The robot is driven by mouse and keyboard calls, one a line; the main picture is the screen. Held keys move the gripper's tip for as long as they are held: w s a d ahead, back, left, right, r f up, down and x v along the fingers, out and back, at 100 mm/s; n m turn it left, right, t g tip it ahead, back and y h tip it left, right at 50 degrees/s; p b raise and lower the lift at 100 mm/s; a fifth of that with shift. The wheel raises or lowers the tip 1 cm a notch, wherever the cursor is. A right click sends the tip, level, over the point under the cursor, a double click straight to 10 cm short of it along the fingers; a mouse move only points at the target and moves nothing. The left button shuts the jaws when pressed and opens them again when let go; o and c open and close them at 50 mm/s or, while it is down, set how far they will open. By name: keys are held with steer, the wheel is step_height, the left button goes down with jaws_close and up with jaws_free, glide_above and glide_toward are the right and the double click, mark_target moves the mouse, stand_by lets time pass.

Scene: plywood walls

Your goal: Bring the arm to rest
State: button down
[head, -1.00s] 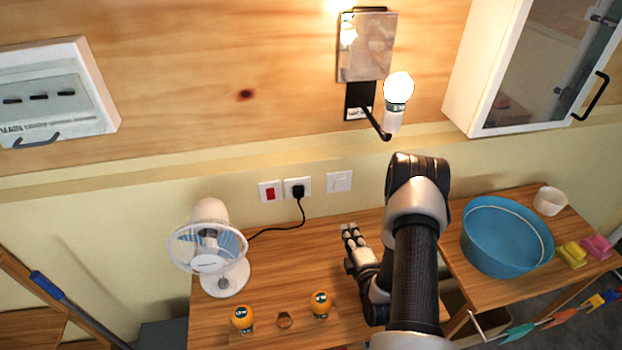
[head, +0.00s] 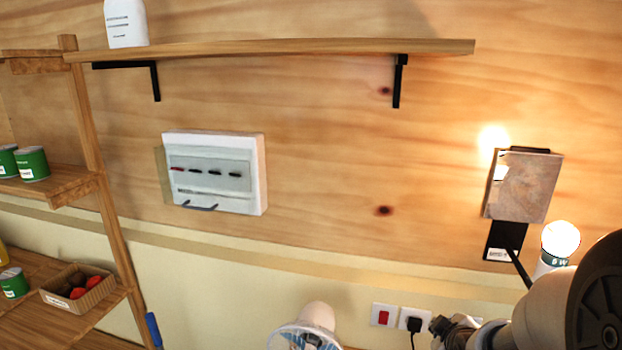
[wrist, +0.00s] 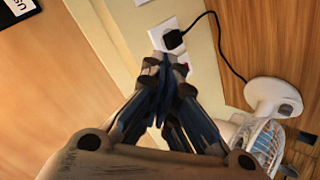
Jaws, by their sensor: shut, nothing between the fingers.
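My gripper (wrist: 162,92) is shut and empty in the wrist view, its fingertips together in front of the wall by the socket (wrist: 170,38). In the head view my arm reaches in from the lower right corner, and the gripper (head: 440,326) shows only in part at the lower edge, just right of the black plug (head: 414,324). My arm hides part of the wall there.
A white fan (head: 316,316) stands at the bottom centre; it also shows in the wrist view (wrist: 272,95). A breaker box (head: 213,172) is on the wall. A shelf (head: 290,47) runs above it. Wooden shelving (head: 88,150) with green cans stands at the left.

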steer(key=s+a+r+m+g, duration=0.1)
steer(key=s+a, duration=0.3)
steer(key=s, duration=0.5)
steer(key=s+a+r+m+g+y+b, duration=0.1)
steer(key=s+a+r+m, duration=0.3)
steer(key=s, duration=0.5)
steer(key=s+a+r+m+g+y, duration=0.1)
steer(key=s+a+r+m+g, duration=0.2)
steer(key=s+a, duration=0.2)
steer(key=s, duration=0.3)
steer(key=shift+s+a+r, duration=0.15)
steer(key=shift+s+a, duration=0.25)
